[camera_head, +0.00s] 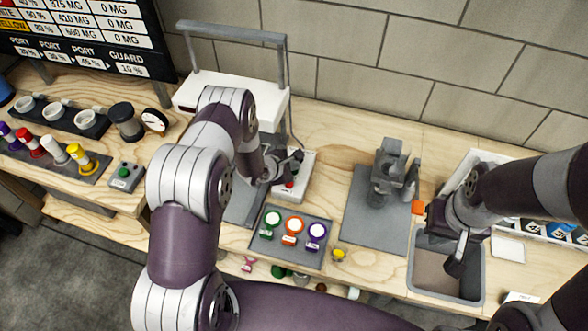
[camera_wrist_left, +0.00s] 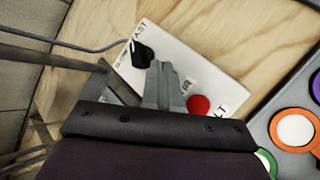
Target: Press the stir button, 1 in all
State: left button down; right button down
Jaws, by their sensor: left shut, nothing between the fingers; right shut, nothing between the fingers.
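A white control box (camera_head: 298,185) stands at the middle of the bench, and in the left wrist view the same white box (camera_wrist_left: 215,75) shows a black knob (camera_wrist_left: 142,55) and a red button (camera_wrist_left: 198,104). Printing ending in "IR" shows beside my fingers, and "LT" shows by the red button. My left gripper (camera_head: 294,158) is shut and empty over the box; its fingers (camera_wrist_left: 162,70) lie between the knob and the red button in the picture. Any button beneath them is hidden, and contact cannot be told. My right gripper (camera_head: 458,254) is shut and empty over a grey bin.
A tray (camera_head: 265,248) with green, orange and purple round-topped items lies in front of the box. A white frame-like machine (camera_head: 190,95) stands behind my left arm. A grey device (camera_head: 388,170) stands on a mat to the right. A small box with a green button (camera_head: 124,172) is at left.

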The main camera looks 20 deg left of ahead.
pick_arm(q)
jog(key=shift+f, duration=0.25)
dwell(0.4)
jog(key=shift+r+p, duration=0.65)
jog(key=shift+r, duration=0.3)
jog(key=shift+r, duration=0.1)
notch_tip(320, 180, up, 5)
jog(key=p, duration=0.4)
dwell(0.4)
